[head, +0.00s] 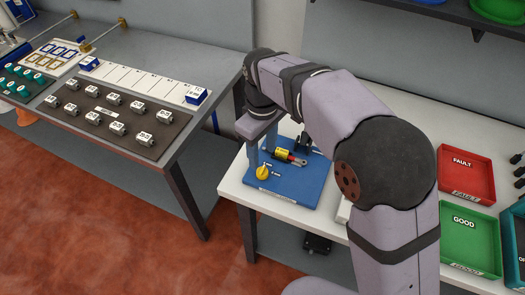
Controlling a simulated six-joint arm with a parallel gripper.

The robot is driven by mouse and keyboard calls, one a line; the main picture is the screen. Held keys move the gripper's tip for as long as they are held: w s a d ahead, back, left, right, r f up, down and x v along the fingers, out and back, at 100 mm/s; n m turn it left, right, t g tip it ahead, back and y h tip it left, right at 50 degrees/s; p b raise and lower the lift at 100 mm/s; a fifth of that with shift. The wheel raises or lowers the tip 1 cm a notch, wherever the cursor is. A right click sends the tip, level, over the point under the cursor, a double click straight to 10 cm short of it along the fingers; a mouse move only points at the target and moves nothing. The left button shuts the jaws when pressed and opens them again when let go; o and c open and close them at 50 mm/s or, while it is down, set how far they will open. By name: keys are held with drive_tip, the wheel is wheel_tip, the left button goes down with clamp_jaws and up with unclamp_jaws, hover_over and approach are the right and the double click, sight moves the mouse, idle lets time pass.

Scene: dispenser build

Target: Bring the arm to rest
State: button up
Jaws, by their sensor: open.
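My arm reaches from the lower right over the white table, bending down at the wrist. My gripper (263,158) hangs at the left side of the blue board, its fingers pointing down and apart, with nothing seen between them. The blue board (312,190) lies on the white table and bears a yellow and red cylindrical part (284,154) and a yellow knob (263,172). The fingertips are close above or beside the board's back left part; I cannot tell if they touch it. My forearm hides part of the table behind.
Right of my arm are a red FAULT tray (465,172) and a green GOOD tray (470,240). On the left, a grey bench (170,75) holds a dark mat (75,128) with several labelled blocks and a white numbered strip (140,80). A dark shelf (450,10) hangs at the upper right.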

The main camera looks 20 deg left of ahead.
drive_tip(key=d+f+m, duration=0.1)
drive_tip(key=d, duration=0.2)
drive_tip(key=s+d+f+m+g+b, duration=0.1)
drive_tip(key=d+m, duration=0.1)
drive_tip(key=d, duration=0.2)
drive_tip(key=s+d+f+m, duration=0.1)
drive_tip(key=d+m, duration=0.1)
drive_tip(key=d, duration=0.1)
drive_tip(key=shift+s+d+f+g, duration=0.15)
drive_tip(key=shift+d+f+g, duration=0.1)
drive_tip(key=shift+g, duration=0.15)
drive_tip(key=s+d+f+m, duration=0.1)
drive_tip(key=s+d+m, duration=0.1)
drive_tip(key=d, duration=0.1)
drive_tip(key=s+d+m+g+b, duration=0.1)
drive_tip(key=s+d+m, duration=0.1)
drive_tip(key=d, duration=0.1)
drive_tip(key=s+d+f+m+y, duration=0.1)
drive_tip(key=s+d+m, duration=0.1)
drive_tip(key=d, duration=0.1)
drive_tip(key=shift+d+f+m, duration=0.3)
drive_tip(key=shift+d, duration=0.1)
drive_tip(key=s+d+m+t+h+p, duration=0.1)
drive_tip(key=s+d+m+t+p, duration=0.2)
drive_tip(key=d, duration=1.1)
wheel_tip(320, 180, up, 15)
drive_tip(key=w+p, duration=0.1)
drive_tip(key=p, duration=1.3)
